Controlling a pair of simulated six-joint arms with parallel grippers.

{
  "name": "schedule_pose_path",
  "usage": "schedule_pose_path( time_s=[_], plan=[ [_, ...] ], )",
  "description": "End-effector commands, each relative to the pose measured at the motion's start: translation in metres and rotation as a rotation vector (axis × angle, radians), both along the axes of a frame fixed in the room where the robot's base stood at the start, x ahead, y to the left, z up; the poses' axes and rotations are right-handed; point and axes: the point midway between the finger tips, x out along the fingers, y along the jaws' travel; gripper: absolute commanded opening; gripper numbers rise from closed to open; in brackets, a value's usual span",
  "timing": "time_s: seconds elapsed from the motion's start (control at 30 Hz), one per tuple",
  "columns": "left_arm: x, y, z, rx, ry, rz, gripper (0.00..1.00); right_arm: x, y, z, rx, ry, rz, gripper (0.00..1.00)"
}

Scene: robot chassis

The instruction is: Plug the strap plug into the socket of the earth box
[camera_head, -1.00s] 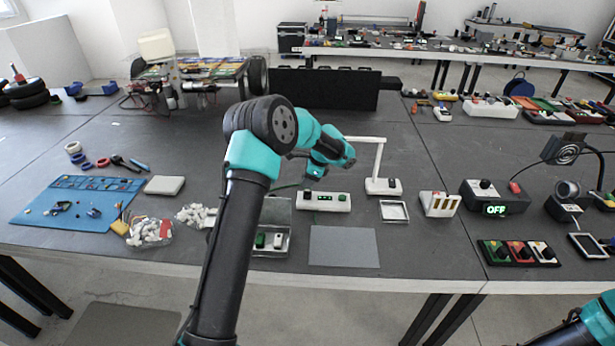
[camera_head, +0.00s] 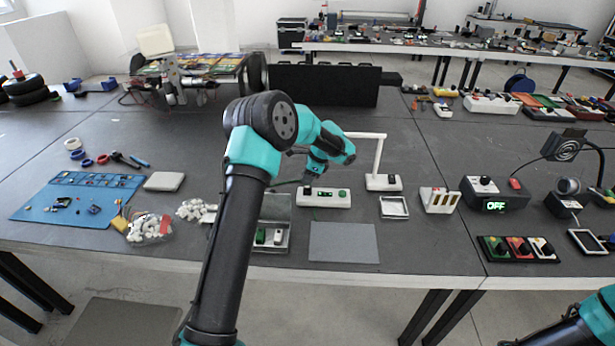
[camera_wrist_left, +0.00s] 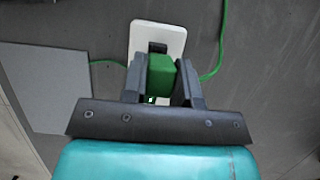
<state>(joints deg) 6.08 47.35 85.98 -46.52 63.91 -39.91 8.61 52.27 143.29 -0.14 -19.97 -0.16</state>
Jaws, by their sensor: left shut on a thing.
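The earth box is the long white box (camera_head: 327,198) near the middle of the table in the head view. It has a green button and small green marks on top. In the left wrist view, the white box (camera_wrist_left: 172,38) shows a dark socket area (camera_wrist_left: 157,46). My left gripper (camera_wrist_left: 163,76) is shut on a green block, the strap plug (camera_wrist_left: 160,72). The plug overlaps the near edge of the dark area; I cannot tell whether it is in the socket. In the head view, my left gripper (camera_head: 308,186) is over the box's left end, with the plug mostly hidden.
A grey mat (camera_head: 343,243) lies in front of the box. A white stand (camera_head: 384,181) is close on its right, and a clear-lidded case (camera_head: 272,236) on its left. A green cable (camera_wrist_left: 222,45) curves beside the white box. My right gripper is out of view.

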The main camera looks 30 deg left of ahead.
Motion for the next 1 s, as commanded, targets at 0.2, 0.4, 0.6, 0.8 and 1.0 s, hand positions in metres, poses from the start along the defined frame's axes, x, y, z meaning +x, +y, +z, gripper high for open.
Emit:
schedule_pose_path(
  time_s=[0.2,0.4,0.6,0.8,1.0],
  plan=[
    [0.0,0.0,0.0001,0.0,0.0,0.0,0.04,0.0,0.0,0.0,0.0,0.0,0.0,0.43],
    [0.0,0.0,0.0001,0.0,0.0,0.0,0.04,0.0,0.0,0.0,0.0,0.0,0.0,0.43],
    [0.0,0.0,-0.0009,0.0,0.0,0.0,0.04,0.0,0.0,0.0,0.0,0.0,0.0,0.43],
    [0.0001,0.0001,-0.0045,0.0,0.0,0.0,0.04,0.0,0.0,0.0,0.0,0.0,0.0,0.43],
    [0.0001,0.0001,-0.0084,0.0,0.0,0.001,0.04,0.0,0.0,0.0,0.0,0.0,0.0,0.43]
  ],
)
